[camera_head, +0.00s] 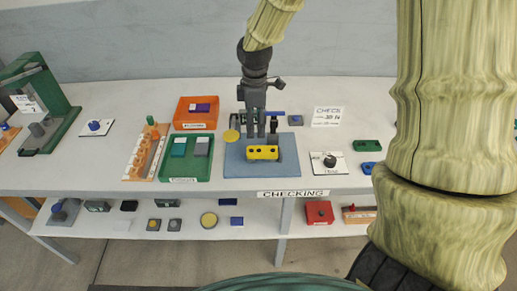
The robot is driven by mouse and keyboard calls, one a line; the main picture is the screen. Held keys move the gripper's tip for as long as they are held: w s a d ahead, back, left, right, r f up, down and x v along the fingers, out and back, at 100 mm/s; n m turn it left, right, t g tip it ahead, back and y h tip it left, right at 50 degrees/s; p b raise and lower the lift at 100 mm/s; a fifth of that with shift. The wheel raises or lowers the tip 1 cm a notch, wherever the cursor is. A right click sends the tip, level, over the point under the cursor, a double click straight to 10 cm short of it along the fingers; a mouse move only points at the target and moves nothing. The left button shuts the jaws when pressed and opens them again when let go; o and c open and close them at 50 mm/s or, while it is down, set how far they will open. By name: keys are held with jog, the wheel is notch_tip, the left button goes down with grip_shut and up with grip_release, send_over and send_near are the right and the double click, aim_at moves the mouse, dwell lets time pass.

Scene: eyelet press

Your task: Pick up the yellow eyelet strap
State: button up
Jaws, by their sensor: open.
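A yellow eyelet strap (263,153) with dark holes lies on the blue mat (236,167) in the middle of the white table. My gripper (262,134) points down just above and behind the strap, with its fingers apart. From this view I cannot tell whether the fingertips touch the strap. Part of the mat behind the strap is hidden by my gripper.
Left of the mat are a green tray (186,178), an orange tray (182,125) and a wooden rack (139,160). A green press (62,110) stands far left.

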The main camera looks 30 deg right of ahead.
jog(key=p, duration=0.2)
send_over(256, 151)
jog(key=shift+s+f, duration=0.1)
jog(key=shift+f, duration=3.15)
jog(key=shift+f+p, duration=0.6)
jog(key=shift+f, duration=0.8)
jog(key=shift+f+p, duration=0.3)
jog(key=shift+f, duration=0.9)
jog(key=c, duration=1)
